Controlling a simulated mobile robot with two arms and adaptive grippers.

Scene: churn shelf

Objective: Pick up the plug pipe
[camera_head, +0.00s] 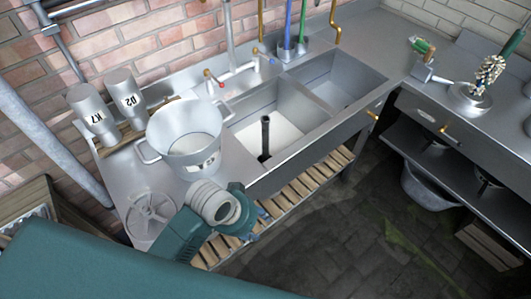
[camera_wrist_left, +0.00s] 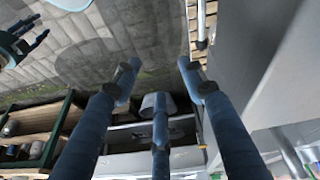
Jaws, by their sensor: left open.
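I cannot make out the pipe in that view.
A large metal pot (camera_head: 185,135) stands left of the basin, with two labelled canisters (camera_head: 91,112) behind it. A tap (camera_head: 232,72) rises at the back. A slatted shelf (camera_head: 300,190) runs under the counter. The floor (camera_head: 345,240) to the right is open.

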